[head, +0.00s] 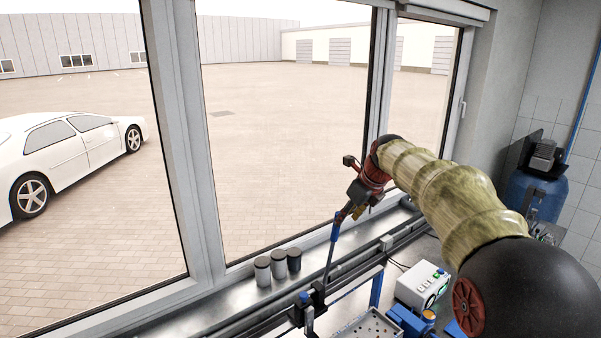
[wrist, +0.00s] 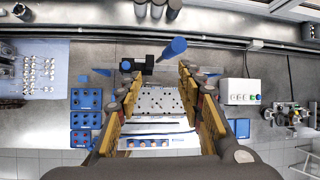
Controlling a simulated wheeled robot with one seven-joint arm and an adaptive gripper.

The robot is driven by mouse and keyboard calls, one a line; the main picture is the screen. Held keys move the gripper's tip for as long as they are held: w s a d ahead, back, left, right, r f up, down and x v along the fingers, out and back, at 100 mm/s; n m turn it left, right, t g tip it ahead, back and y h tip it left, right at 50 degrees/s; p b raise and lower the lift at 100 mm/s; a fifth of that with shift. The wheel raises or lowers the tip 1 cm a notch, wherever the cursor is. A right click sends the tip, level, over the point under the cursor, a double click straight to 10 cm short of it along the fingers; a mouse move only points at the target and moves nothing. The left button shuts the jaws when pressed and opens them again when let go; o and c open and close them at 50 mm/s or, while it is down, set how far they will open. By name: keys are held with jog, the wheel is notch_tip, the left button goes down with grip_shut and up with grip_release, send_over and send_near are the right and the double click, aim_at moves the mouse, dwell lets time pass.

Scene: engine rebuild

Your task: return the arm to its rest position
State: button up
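My gripper (head: 349,207) hangs at the end of my raised arm, in front of the window above the back of the bench. In the wrist view my gripper (wrist: 157,72) has its two yellow-padded fingers wide apart, with nothing held between them. A tool with a blue handle (head: 335,231) stands slightly tilted in a dark holder (head: 312,301) just below my gripper in the head view. In the wrist view the blue handle (wrist: 173,48) lies beyond the fingertips. Whether a finger touches the handle cannot be told.
Several capped jars (head: 262,271) stand by the window sill. A perforated metal plate (wrist: 158,103) lies below my gripper. A white control box (head: 422,287) stands to the right, blue trays (wrist: 86,120) to the left. The window frame (head: 380,75) is close behind my gripper.

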jog(key=s+r+n+h, duration=0.1)
jog(key=s+r+n, duration=0.1)
jog(key=s+n, duration=1.85)
jog(key=s+d+f+n+h, duration=0.1)
jog(key=s+f+n, duration=0.35)
jog(key=s, duration=0.85)
jog(key=s+f+n, duration=0.3)
jog(key=s+f, duration=0.2)
jog(key=s, duration=0.7)
notch_tip(320, 180, down, 35)
jog(key=b, duration=3.5)
jog(key=shift+s+d+f, duration=0.2)
jog(key=shift+s, duration=0.05)
